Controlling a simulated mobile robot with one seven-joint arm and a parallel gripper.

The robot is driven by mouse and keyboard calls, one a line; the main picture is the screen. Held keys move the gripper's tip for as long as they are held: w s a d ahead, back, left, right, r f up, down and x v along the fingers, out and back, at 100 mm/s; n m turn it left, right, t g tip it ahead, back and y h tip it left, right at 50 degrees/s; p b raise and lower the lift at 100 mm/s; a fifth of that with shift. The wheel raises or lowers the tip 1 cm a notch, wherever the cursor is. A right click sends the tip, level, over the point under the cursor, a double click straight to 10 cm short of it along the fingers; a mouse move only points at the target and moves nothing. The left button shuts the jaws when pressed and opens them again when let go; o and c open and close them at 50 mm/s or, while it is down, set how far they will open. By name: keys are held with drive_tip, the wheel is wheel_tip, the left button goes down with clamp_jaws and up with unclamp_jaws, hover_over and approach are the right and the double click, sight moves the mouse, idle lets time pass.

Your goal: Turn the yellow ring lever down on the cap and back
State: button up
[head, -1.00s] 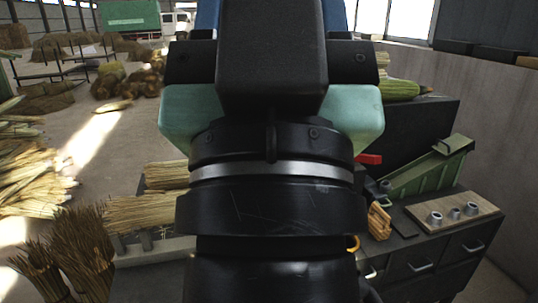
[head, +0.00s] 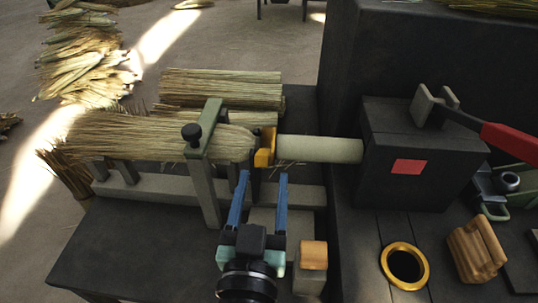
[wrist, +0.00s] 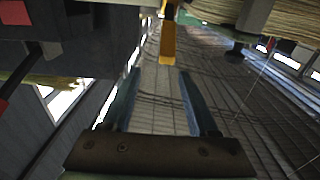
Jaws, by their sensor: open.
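A yellow piece (head: 265,148), which looks like the ring lever, sits where the broom straw bundle (head: 170,137) meets a pale roller (head: 320,149). In the wrist view a yellow tab (wrist: 168,45) hangs just beyond my fingertips, roughly in line with the gap. My gripper (head: 263,177) is open and empty, its blue fingers pointing at the yellow piece from the near side. It also shows in the wrist view (wrist: 160,74), with nothing between the fingers. I cannot make out the cap clearly; contact is not visible.
A green-grey clamp post (head: 207,150) stands left of the gripper. A block with an orange top (head: 313,257) is close on its right. A dark machine housing (head: 415,150) with a red-handled lever (head: 510,141) and a gold-rimmed hole (head: 405,265) lie further right.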

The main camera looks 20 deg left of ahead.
sight(264, 151)
drive_tip(key=f+x, duration=0.1)
drive_tip(key=x, duration=0.7)
drive_tip(key=a+f+x, duration=0.1)
drive_tip(key=x, duration=0.3)
drive_tip(key=shift+s+f, duration=0.1)
drive_tip(key=shift+f, duration=0.2)
clamp_jaws()
idle(1.2)
